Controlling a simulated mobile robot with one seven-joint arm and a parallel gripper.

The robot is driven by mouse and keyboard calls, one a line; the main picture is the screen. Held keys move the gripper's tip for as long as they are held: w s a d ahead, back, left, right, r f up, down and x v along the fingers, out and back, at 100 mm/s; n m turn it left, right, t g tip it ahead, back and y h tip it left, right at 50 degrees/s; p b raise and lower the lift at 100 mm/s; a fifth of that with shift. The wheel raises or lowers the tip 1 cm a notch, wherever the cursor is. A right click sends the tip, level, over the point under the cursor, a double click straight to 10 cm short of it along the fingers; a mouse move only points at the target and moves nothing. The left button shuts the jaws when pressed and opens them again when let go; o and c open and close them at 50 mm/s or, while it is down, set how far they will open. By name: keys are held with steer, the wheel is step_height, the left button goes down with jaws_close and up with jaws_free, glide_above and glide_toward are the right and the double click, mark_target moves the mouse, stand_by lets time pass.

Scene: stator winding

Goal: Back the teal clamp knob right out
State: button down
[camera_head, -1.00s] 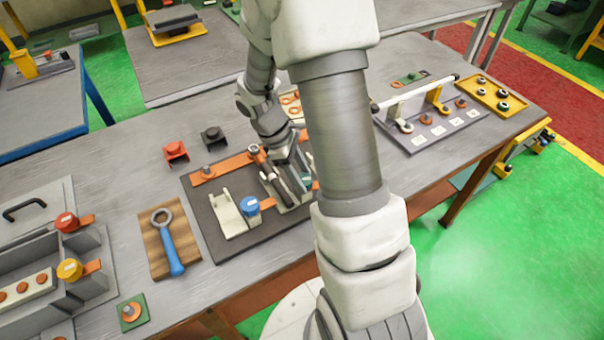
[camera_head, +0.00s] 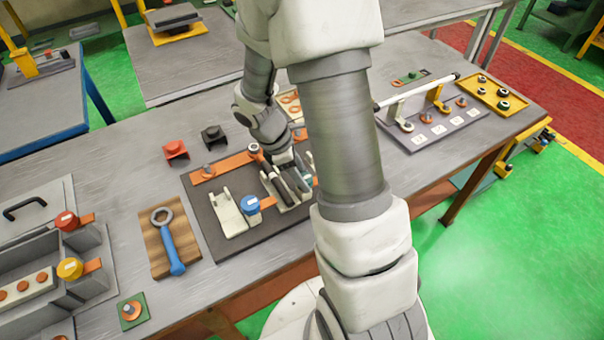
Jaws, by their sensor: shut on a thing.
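My gripper (camera_head: 287,182) is over the right part of the dark fixture board (camera_head: 218,238), pointing down among the pale clamp blocks. It is shut on the teal clamp knob, which is mostly hidden by the fingers and my arm. Only a small bit of teal shows beside the fingers. A pale clamp block (camera_head: 229,213) stands to the left of the gripper. How far the knob is threaded in cannot be seen.
An orange bar (camera_head: 222,168) runs along the board's back edge. A blue-handled ring wrench (camera_head: 171,255) lies on a wooden block to the left. Red (camera_head: 176,151) and black (camera_head: 213,138) holders stand behind. My forearm covers the board's right side.

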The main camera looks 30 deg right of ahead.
steer(key=shift+s+a+f, duration=0.1)
steer(key=shift+a+f, duration=0.05)
steer(key=shift+f, duration=0.05)
steer(key=shift+c, duration=1.2)
jaws_free()
steer(key=shift+r, duration=0.1)
steer(key=shift+r, duration=0.1)
steer(key=shift+w+r, duration=0.2)
steer(key=shift+r, duration=0.05)
steer(key=p+v, duration=0.1)
steer(key=v, duration=1.5)
steer(key=shift+r+p, duration=0.35)
steer(key=shift+a, duration=0.15)
